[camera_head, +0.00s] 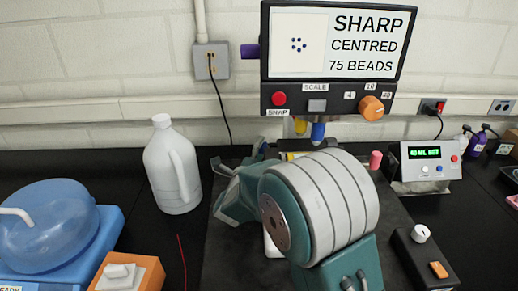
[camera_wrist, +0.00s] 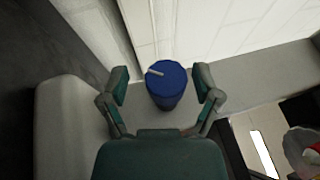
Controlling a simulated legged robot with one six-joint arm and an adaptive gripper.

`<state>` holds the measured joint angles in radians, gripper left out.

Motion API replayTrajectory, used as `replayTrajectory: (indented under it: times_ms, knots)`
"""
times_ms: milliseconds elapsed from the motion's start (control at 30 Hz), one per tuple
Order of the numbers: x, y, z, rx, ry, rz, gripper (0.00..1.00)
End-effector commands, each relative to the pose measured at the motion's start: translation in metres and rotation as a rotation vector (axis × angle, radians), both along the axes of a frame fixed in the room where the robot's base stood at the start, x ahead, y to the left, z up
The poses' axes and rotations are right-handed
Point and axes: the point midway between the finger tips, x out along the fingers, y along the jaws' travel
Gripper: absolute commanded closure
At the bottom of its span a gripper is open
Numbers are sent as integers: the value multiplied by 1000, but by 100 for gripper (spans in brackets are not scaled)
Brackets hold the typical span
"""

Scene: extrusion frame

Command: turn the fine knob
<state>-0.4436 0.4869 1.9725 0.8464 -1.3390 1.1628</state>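The fine knob seems to be the blue cylinder (camera_wrist: 168,90) with a white pointer line on its top, in the middle of the wrist view. My gripper (camera_wrist: 161,70) is open, with one green-grey finger on each side of the knob and a visible gap on both sides. In the head view my gripper (camera_head: 236,168) is at the bench's centre, below the screen, partly behind my own thick wrist. I cannot make out the knob for sure in that view; my arm hides most of the instrument there.
A screen (camera_head: 335,45) reads "SHARP CENTRED 75 BEADS"; under it are a red button (camera_head: 279,99) and an orange knob (camera_head: 372,107). A white jug (camera_head: 172,168) stands left of my gripper. A control box (camera_head: 430,160) with a green display stands right.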

Motion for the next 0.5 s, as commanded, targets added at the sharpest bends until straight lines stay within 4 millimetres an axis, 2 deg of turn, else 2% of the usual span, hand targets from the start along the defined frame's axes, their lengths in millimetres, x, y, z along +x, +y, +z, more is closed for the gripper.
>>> replayTrajectory:
  times_ms: [267, 367, 500]
  knots:
    - [-2, 3, 2, 0, -4, 3, 18]
    - [-12, 8, -1, 0, -4, 3, 18]
    - [-36, 19, -8, -2, -3, 6, 18]
